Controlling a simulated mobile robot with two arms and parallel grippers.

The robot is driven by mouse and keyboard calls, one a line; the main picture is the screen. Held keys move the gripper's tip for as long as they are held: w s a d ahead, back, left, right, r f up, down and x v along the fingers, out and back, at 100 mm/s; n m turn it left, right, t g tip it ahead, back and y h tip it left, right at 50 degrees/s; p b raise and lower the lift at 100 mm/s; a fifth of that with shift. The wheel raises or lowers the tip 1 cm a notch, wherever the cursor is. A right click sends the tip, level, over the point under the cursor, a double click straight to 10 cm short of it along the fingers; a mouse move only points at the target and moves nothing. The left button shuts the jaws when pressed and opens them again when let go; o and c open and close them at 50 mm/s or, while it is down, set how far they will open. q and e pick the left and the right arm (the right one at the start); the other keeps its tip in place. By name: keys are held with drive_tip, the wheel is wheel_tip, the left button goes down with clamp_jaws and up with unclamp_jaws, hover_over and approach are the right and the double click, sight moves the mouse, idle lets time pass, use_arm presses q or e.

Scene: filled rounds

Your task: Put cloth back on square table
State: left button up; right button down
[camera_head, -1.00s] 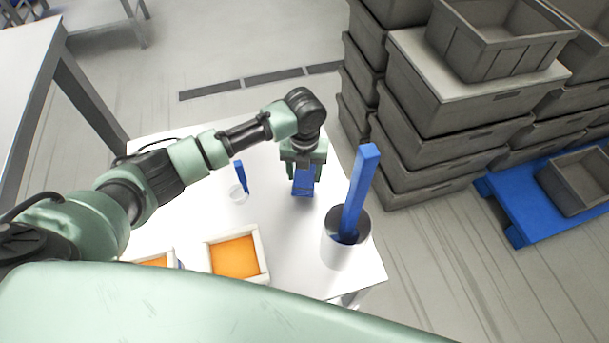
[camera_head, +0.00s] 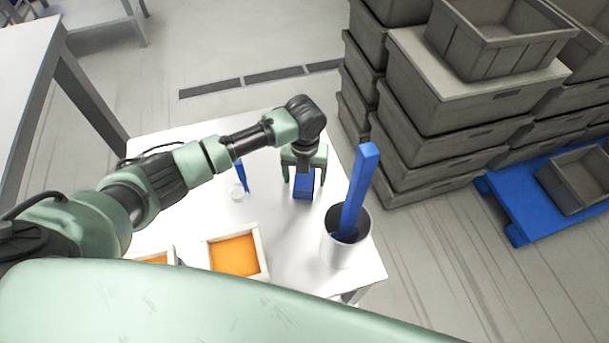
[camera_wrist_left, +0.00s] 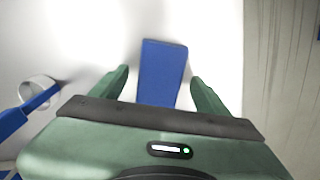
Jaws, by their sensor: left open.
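The blue cloth (camera_head: 304,187) looks like a small flat rectangle lying on the white square table (camera_head: 295,240), near its right side. It also shows in the left wrist view (camera_wrist_left: 163,72), between the fingers. My left gripper (camera_head: 304,178) is open above the cloth, with one finger on each side. In the left wrist view, gaps show between the cloth and both fingers of the gripper (camera_wrist_left: 160,76). The near end of the cloth is hidden by the gripper body there. My right gripper is not in view.
A white bin (camera_head: 338,252) with a tall blue bar (camera_head: 358,195) stands right of the cloth. An orange-filled tray (camera_head: 262,262) sits in front. Grey crates (camera_head: 440,95) are stacked beyond the table.

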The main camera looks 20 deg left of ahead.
sight(305, 179)
use_arm(q)
wheel_tip(305, 179, up, 12)
drive_tip(key=b, duration=0.1)
drive_tip(key=shift+b, duration=0.35)
drive_tip(key=shift+r, duration=0.1)
